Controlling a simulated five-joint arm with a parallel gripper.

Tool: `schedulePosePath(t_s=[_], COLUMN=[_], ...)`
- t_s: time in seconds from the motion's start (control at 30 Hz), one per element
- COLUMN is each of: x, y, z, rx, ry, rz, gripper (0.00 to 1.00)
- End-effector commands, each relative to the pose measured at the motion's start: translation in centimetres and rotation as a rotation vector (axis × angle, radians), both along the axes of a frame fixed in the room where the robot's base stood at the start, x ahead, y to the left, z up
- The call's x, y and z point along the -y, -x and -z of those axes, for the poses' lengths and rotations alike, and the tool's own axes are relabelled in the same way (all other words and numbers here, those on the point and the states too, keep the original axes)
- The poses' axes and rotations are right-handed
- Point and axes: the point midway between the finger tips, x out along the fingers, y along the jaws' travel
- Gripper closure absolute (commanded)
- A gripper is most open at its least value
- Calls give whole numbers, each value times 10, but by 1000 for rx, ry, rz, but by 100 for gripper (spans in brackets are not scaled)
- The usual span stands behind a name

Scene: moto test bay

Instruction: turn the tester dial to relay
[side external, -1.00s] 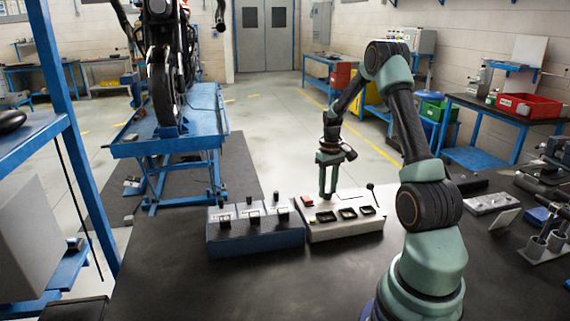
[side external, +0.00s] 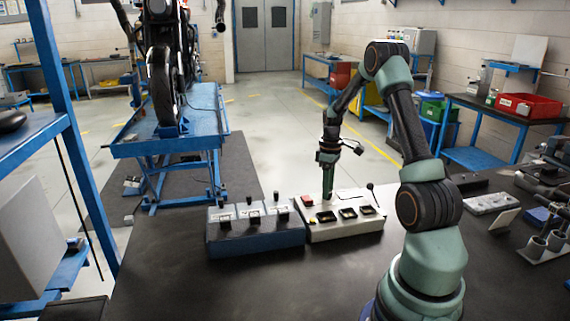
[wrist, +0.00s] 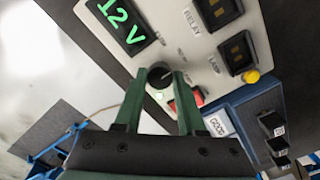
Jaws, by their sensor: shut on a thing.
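The tester (side external: 345,230) is a cream box on the dark bench, with a lit green 12 V display (wrist: 124,20) in the wrist view. Its small round black dial (wrist: 158,73) sits between my two green fingertips. My gripper (side external: 327,196) points down at the tester's top in the side view and is shut on the dial. In the wrist view, a relay socket (wrist: 218,12) and a lamp socket (wrist: 240,50) lie beside it. The small print around the dial is too blurred to tell which position it points to.
A red switch (wrist: 187,99) sits close by my right finger, and a yellow button (wrist: 251,76) is farther right. A blue-grey sorting box (side external: 255,240) stands directly left of the tester. The bench (side external: 270,290) in front is clear.

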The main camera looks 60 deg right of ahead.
Motion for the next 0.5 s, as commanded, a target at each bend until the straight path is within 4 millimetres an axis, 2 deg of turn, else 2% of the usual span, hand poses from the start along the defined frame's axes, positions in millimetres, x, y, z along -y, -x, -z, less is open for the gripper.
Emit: schedulePosePath(t_s=[0.37,0.4,0.47,0.5], x=[1,1,1,1], y=[-1,-1,0,0], z=[-2,-2,-2,-2], rx=[2,3,2,2], ry=[3,3,3,3], rz=[-4,-3,-3,-3], gripper=[100,57,34,31])
